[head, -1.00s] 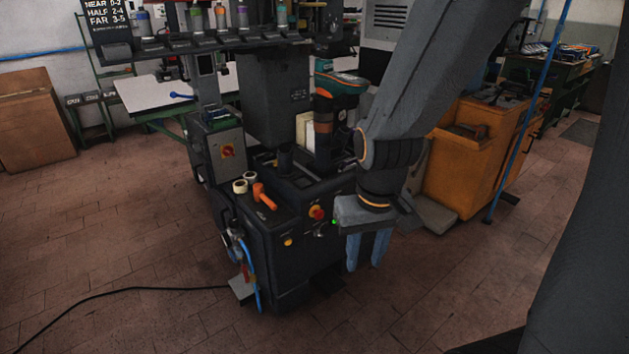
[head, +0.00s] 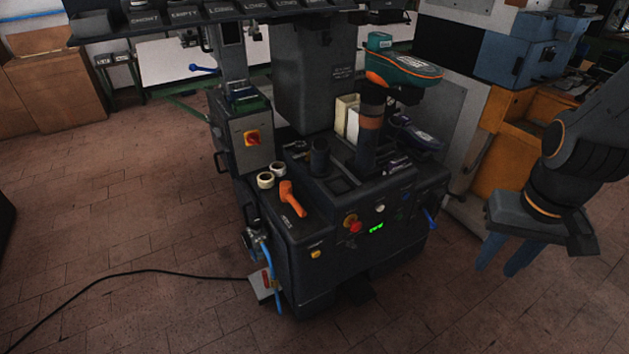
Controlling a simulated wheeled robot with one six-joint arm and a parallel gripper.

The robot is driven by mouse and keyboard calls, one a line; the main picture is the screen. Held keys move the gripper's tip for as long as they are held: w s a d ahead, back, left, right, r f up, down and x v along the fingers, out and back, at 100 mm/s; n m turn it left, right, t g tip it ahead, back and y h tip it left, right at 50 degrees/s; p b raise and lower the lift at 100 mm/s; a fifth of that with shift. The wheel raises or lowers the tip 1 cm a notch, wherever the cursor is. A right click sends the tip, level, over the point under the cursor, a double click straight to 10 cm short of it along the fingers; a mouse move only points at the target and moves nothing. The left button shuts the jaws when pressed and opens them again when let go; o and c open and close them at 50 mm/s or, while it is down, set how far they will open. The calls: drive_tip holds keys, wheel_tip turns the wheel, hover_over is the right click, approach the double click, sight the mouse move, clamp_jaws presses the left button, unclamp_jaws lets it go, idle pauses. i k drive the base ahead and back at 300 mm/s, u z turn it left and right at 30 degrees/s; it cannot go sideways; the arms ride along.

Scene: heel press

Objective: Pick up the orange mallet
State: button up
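The orange mallet (head: 291,199) lies on the front left part of the dark heel press's top (head: 318,212), close to two rolls of tape. My gripper (head: 508,257) is at the right of the head view, pointing down beside the press and well apart from the mallet. Its two blue fingers show a gap between them with nothing in it.
Two tape rolls (head: 271,175) sit just behind the mallet. A grey switch box (head: 252,140) with a red knob stands at the left. A post carries a green and orange shoe (head: 402,69). A black cable (head: 150,272) crosses the floor. Open floor lies in front.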

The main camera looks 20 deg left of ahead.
sight(286, 195)
drive_tip(key=u, duration=0.4)
drive_tip(key=i, duration=0.95)
drive_tip(key=u, duration=0.65)
